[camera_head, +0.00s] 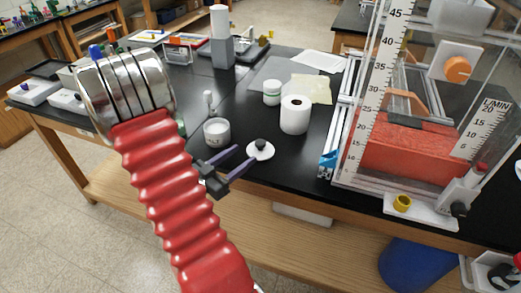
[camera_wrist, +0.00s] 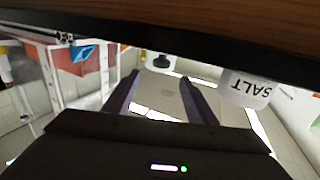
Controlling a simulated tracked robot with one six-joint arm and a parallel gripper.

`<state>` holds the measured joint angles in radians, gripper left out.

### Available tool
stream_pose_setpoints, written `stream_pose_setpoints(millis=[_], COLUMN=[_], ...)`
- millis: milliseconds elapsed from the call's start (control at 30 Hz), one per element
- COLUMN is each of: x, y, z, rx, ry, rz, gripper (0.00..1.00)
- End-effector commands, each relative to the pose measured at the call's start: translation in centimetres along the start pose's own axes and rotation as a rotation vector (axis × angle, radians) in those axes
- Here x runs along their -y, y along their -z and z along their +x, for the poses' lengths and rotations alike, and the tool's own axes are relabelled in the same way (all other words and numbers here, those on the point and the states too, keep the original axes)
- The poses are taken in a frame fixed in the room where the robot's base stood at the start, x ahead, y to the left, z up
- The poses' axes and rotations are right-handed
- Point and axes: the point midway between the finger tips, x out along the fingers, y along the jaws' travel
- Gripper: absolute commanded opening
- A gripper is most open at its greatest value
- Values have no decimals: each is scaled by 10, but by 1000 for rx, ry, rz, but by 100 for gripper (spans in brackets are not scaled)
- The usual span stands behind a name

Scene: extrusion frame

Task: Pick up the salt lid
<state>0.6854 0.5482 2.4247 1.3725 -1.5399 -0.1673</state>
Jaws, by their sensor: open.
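The salt lid (camera_head: 260,151) is a white disc with a black knob, lying flat on the black table near its front edge. The white salt jar (camera_head: 217,132) stands open-topped to its left. In the wrist view the jar (camera_wrist: 246,88) shows upside down with its SALT label, to the right of the fingers. My gripper (camera_head: 246,155) is open and empty. Its two purple fingers point toward the lid from the left front, with their tips close to its left edge in the picture. Contact cannot be told. The fingers also show in the wrist view (camera_wrist: 160,90).
A white paper roll (camera_head: 295,115) and a small white-green jar (camera_head: 272,92) stand behind the lid. A clear tank with a scale (camera_head: 400,110) stands to the right. The tabletop between the lid and the tank is clear.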

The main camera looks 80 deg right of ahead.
Motion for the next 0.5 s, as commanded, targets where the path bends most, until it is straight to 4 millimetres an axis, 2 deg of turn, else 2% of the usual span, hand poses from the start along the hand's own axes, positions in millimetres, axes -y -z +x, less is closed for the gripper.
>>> stream_pose_setpoints(millis=[300, 500], x=[1, 0], y=[0, 0], z=[1, 16], rx=[2, 3], ry=[2, 0], rz=[2, 2], gripper=[51, 51])
